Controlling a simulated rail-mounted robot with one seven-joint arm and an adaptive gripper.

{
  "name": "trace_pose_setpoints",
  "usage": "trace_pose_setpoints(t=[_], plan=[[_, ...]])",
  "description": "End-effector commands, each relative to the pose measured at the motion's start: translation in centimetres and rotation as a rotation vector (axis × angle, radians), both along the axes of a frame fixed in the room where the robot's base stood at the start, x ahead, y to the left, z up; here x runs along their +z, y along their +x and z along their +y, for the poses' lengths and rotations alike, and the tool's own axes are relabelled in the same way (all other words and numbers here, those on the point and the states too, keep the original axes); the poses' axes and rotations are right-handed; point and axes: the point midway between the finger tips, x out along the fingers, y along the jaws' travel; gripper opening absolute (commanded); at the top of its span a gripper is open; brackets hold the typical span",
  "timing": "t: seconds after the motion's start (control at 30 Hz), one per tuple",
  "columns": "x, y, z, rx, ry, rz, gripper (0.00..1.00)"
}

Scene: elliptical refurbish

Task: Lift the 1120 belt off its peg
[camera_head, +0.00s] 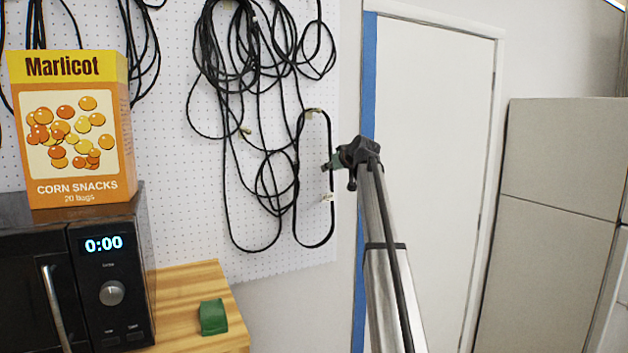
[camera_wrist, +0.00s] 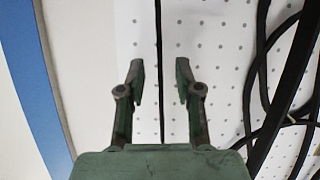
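A narrow black belt loop (camera_head: 332,222) hangs from a peg (camera_head: 313,111) near the right edge of the white pegboard. A small pale tag (camera_head: 328,197) sits on its right strand; I cannot read it, so I cannot confirm it is the 1120 belt. My gripper (camera_head: 328,166) is at the loop's right strand, about mid-height. In the wrist view, my gripper (camera_wrist: 161,78) is open, with a finger on each side of a thin black strand (camera_wrist: 159,40). The fingers do not visibly touch it. Its depth between them is hard to judge.
Many tangled black belts (camera_head: 245,60) hang close on the left. A blue strip (camera_head: 368,80) and a white door (camera_head: 432,130) are to the right.

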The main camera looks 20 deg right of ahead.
Motion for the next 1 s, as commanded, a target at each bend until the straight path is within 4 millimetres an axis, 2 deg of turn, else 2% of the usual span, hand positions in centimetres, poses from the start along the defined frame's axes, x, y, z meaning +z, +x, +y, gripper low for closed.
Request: trace_pose_setpoints(t=[0.23,0.33,1.0], plan=[[-0.19,0.24,0.04,0.000,0.000,0.000,0.34],[-0.19,0.23,0.04,0.000,0.000,0.000,0.00],[0.38,-0.06,-0.01,0.000,0.000,-0.002,0.00]])
